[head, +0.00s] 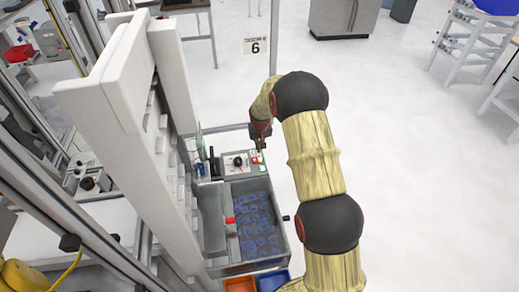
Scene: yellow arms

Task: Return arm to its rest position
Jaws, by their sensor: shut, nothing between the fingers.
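My arm (313,150), in a yellow sleeve with dark joints, rises from the bottom right of the head view. It bends over at the top and points down to the left. My gripper (259,144) is small and dark at its end, shut and empty. In the picture it lies at the upper right corner of a control box (232,165) with a black knob and green and red buttons. I cannot tell whether the gripper touches the box.
A grey bin (283,235) with blue parts and a red piece (230,220) stands below the control box. A tall white machine frame (122,110) rises at left. Orange (240,285) and blue (273,281) bins are at the bottom. The floor (430,170) to the right is clear.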

